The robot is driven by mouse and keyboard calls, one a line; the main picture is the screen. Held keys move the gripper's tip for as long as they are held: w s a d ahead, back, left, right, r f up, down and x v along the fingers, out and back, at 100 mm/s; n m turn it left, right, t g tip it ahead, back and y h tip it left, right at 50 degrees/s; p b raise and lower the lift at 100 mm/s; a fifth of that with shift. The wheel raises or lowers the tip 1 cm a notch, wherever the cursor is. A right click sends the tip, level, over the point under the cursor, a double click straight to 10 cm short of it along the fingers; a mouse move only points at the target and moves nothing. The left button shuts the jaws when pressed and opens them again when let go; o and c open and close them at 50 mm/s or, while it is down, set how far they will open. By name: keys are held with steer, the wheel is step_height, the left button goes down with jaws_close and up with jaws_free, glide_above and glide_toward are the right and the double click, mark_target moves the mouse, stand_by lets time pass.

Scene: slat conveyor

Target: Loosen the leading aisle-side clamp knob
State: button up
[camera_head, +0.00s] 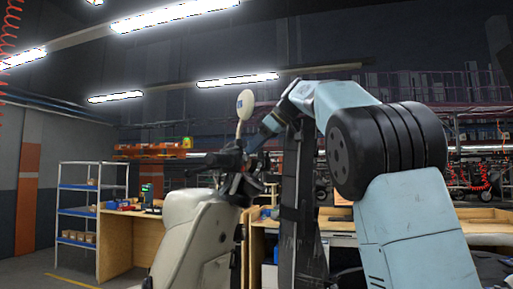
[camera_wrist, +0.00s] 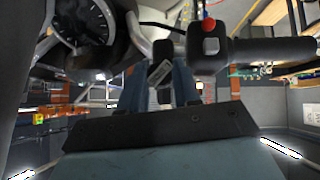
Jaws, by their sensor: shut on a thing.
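My gripper (camera_wrist: 160,82) is shut on a small grey part (camera_wrist: 158,71) that shows between its two blue-grey fingers in the wrist view. The fingers hide most of this part, and I cannot tell whether it is the clamp knob. The fingertips are close to a scooter's handlebar, by its switch block (camera_wrist: 209,42) with a red button and its black grip (camera_wrist: 275,50). In the head view the cream scooter (camera_head: 187,235) stands left of my arm. My arm reaches over to its handlebar, where dark parts overlap and hide the fingers. I cannot make out any clamp knob there.
A round gauge (camera_wrist: 82,22) is close on the left in the wrist view. A pale round mirror (camera_head: 245,104) stands above the handlebar. Behind are a wooden workbench (camera_head: 128,238) and a blue-and-white shelf rack (camera_head: 78,213). Open floor lies at the lower left.

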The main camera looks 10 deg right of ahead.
steer(key=shift+w+a+f+g, duration=0.1)
steer(key=shift+w+g, duration=0.05)
steer(key=shift+g, duration=0.35)
steer(key=shift+m+g+y, duration=0.4)
steer(key=o, duration=0.7)
steer(key=shift+a, duration=0.15)
steer(key=o, duration=0.3)
steer(key=shift+o, duration=0.2)
steer(key=shift+d, duration=0.25)
